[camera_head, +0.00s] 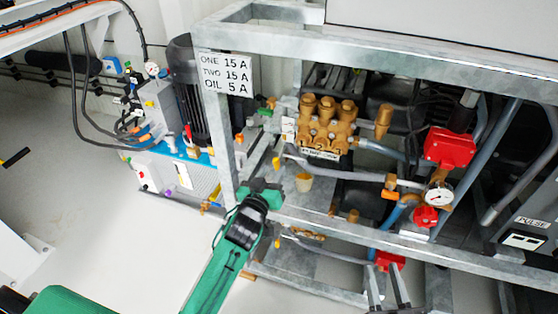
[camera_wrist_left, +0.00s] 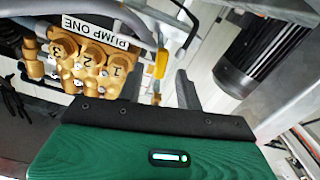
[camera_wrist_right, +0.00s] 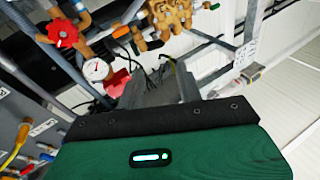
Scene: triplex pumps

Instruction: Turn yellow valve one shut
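A yellow valve handle (camera_head: 276,163) is on the pump-one side of the grey frame, just above my left gripper in the head view. In the left wrist view the yellow handle (camera_wrist_left: 161,63) hangs in front of the gap between the fingers, apart from them as far as I can tell. My left gripper (camera_head: 262,187) is open and empty; its fingers also show in its wrist view (camera_wrist_left: 158,82). My right gripper (camera_head: 385,274) is low at the right in the head view. In the right wrist view its fingers (camera_wrist_right: 160,85) are apart with nothing held.
The brass pump one (camera_head: 325,125) sits behind the galvanized frame (camera_head: 221,120). Red-capped parts (camera_head: 450,148) and a gauge (camera_head: 438,195) are at the right. A black motor (camera_head: 190,90) stands at the left.

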